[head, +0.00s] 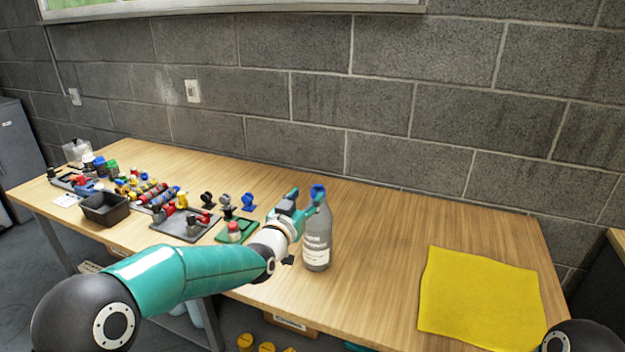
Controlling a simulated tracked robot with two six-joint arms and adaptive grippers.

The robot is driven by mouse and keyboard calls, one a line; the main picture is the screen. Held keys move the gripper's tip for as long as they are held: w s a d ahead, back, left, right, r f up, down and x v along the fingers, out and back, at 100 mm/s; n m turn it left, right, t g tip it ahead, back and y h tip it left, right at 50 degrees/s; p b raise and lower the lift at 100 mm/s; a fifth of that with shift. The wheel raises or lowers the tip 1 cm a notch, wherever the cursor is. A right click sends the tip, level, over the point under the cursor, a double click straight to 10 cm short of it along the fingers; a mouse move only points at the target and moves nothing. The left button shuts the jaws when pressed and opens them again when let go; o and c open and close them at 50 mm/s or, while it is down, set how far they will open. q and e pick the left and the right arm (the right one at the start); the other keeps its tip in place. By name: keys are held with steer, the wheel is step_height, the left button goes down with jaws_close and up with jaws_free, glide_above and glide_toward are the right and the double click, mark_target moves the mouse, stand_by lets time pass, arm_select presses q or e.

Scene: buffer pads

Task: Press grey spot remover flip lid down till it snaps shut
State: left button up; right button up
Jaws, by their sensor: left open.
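The grey spot remover bottle (317,240) stands upright on the wooden bench, with a pale label low on its side. A blue part (318,192) shows at its top; whether the flip lid is raised or down is too small to tell. My left gripper (301,203) is open, right beside the upper part of the bottle on its left. It overlaps the bottle's edge in the head view, and I cannot tell whether it touches. My right gripper is not in view.
A yellow cloth (478,294) lies flat at the right of the bench. A black bin (105,208), a grey tray (186,226) and a green base with a red button (235,231) stand left. The bench between bottle and cloth is clear.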

mark_target(315, 185)
arm_select(q)
steer(key=shift+p+x, duration=0.95)
steer(key=shift+x, duration=2.45)
steer(key=shift+c, duration=0.4)
jaws_close()
steer(key=f+b, duration=0.1)
steer(key=b, duration=0.4)
steer(key=shift+t+h, duration=0.3)
steer(key=shift+t, duration=0.1)
steer(key=shift+s+b, duration=0.1)
steer(key=shift+b, duration=0.5)
steer(key=shift+r, duration=0.3)
